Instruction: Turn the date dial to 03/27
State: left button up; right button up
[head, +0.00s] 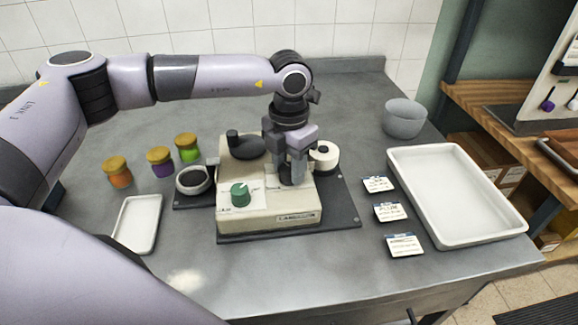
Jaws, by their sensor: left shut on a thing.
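The label machine (297,215) is a cream box on a dark base plate (345,210). My left gripper (291,172) points down over its top and is shut on a dark round dial (286,174), which its fingers partly hide. I take this to be the date dial; no date on it can be read. A green knob (240,195) with a white pointer mark sits on a white panel to the left, clear of the gripper. My right gripper is not in view.
A white label roll (324,156) sits right of the gripper. Several cards, such as this one (390,211), lie between the machine and a white tray (450,230). Jars (161,162) and a small tray (121,222) stand left. A grey bowl (404,118) stands back right.

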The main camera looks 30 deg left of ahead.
aim_at(289, 167)
pick_arm(q)
jog(key=n+b, duration=0.1)
jog(key=n, duration=0.2)
jog(key=shift+n+b, duration=0.55)
jog(key=shift+n, duration=1.15)
jog(key=shift+r, duration=0.1)
jog(key=o, duration=1.1)
jog(key=shift+c, duration=0.2)
jog(key=shift+r+b, duration=0.45)
jog(key=shift+r, duration=3.1)
